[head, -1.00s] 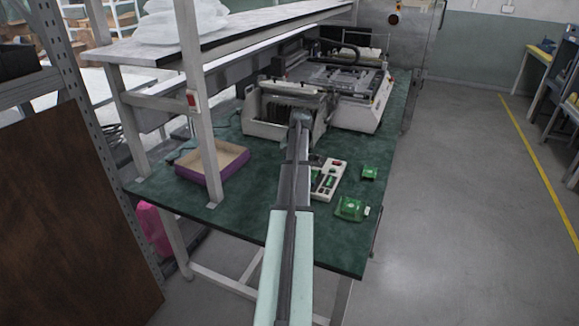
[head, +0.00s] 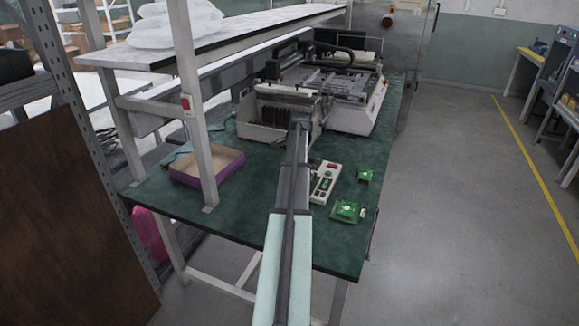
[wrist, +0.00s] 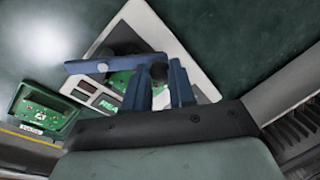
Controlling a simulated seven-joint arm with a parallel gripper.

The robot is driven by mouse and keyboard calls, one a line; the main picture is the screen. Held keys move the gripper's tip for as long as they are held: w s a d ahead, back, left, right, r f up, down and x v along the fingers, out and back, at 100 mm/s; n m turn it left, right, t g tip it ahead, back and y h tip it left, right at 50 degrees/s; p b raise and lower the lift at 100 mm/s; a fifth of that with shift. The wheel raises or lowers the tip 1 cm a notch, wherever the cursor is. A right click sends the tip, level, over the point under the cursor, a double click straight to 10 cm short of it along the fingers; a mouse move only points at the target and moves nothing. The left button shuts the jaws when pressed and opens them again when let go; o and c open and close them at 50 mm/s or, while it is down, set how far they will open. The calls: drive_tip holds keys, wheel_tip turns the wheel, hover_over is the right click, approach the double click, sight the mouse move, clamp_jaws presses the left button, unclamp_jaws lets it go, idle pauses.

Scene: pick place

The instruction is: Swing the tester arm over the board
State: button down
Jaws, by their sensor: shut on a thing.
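The white tester (wrist: 205,45) lies under my gripper in the wrist view, with a green board (wrist: 121,80) in its dark opening. In the head view the tester (head: 325,182) is on the bench, just right of my arm. My gripper (wrist: 158,85) has its blue fingers on either side of a black knob (wrist: 158,71), shut on it. A blue bar (wrist: 98,66) with a pale round spot reaches left from the knob, over the upper side of the board; it looks like the tester arm. The fingers hide part of the board. My arm hides the gripper in the head view.
Loose green boards lie right of the tester, one nearer (head: 348,210) and one farther (head: 364,175). A purple-sided tray (head: 190,179) is at left by a shelf post (head: 201,120). A slotted rack (head: 262,132) and a large machine (head: 352,112) stand behind. The green mat's front is clear.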

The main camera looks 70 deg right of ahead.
drive_tip(key=m, duration=0.1)
drive_tip(key=s+d+m, duration=0.1)
drive_tip(key=m, duration=0.1)
drive_tip(key=s+m, duration=0.1)
drive_tip(key=shift+d+m+g+h, duration=0.25)
drive_tip(key=shift+m+g+h, duration=0.05)
drive_tip(key=shift+s+d+m+g, duration=0.2)
drive_tip(key=shift+s+m, duration=0.45)
drive_tip(key=shift+m, duration=0.6)
drive_tip(key=shift+s+d+m+g, duration=0.15)
drive_tip(key=shift+s+m, duration=0.45)
drive_tip(key=shift+m, duration=0.65)
drive_tip(key=shift+s+a, duration=0.1)
drive_tip(key=c, duration=0.9)
unclamp_jaws()
drive_tip(key=shift+c, duration=0.2)
drive_tip(key=shift+r, duration=0.1)
wheel_tip(320, 180, up, 13)
drive_tip(key=a, duration=0.2)
drive_tip(key=shift+s+a+r, duration=0.15)
drive_tip(key=shift+s+a, duration=0.05)
drive_tip(key=shift+a, duration=0.1)
